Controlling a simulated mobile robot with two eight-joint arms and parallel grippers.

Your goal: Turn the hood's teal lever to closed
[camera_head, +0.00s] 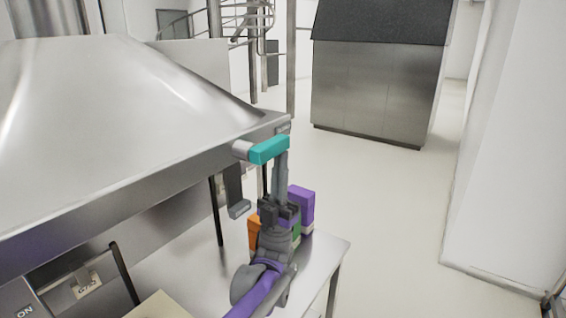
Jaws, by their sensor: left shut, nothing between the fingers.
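The teal lever (268,150) sticks out from a short grey pivot at the front corner of the large metal hood (130,95). It lies roughly level and points to the right. My left gripper (281,160) reaches up from the bottom of the view. Its fingers are together with nothing between them, and the tips are right at the underside of the lever's right part. I cannot tell whether they touch it. My right gripper is not in view.
A metal table (325,250) stands below the hood. Purple (301,205) and orange (254,232) blocks are close behind my gripper. A dark grey piece (235,190) hangs under the hood edge. Open floor (390,220) lies to the right, with a steel cabinet (375,90) beyond.

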